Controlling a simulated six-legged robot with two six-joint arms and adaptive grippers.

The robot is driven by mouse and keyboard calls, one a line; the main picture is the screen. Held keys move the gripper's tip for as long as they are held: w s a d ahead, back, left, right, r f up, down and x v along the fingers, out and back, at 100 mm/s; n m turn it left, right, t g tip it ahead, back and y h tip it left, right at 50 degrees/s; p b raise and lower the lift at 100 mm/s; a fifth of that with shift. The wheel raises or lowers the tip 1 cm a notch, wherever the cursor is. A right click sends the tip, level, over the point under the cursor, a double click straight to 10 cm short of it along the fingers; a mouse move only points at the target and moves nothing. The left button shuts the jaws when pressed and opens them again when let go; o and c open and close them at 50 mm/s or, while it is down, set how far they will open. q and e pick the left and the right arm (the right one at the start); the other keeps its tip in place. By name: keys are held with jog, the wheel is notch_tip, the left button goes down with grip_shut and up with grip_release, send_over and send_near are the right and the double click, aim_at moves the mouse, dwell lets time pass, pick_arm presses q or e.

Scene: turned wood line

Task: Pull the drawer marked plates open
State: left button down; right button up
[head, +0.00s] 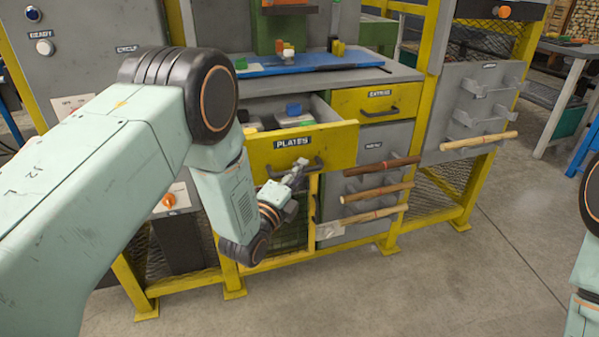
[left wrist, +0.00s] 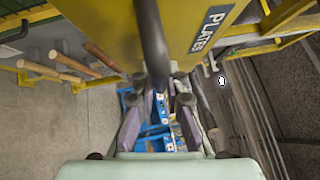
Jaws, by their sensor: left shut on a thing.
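The yellow drawer marked PLATES (head: 262,151) stands out from the cabinet, with its open top showing several small items inside. Its dark bar handle (head: 312,168) is on the front below the label. My left gripper (head: 297,176) is at the handle and shut on it. In the left wrist view the yellow drawer front (left wrist: 184,22) fills the top, and the dark handle (left wrist: 152,40) runs down between the fingers of my left gripper (left wrist: 157,108). The part of the handle in the grip is partly hidden. My right gripper is out of view.
A shut yellow drawer marked ENTRIES (head: 350,103) is to the right. Wooden spindles (head: 378,190) stick out on holders below it, and another (head: 478,141) farther right. A blue mat (head: 320,61) lies on the bench above. The floor (head: 430,285) in front is clear.

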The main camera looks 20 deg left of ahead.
pick_arm(q)
jog(key=shift+a, duration=0.1)
jog(key=c, duration=1.4)
grip_release()
jog(key=shift+w, duration=0.15)
jog(key=shift+o, duration=0.2)
jog(key=v, duration=1.2)
jog(key=shift+f, duration=0.1)
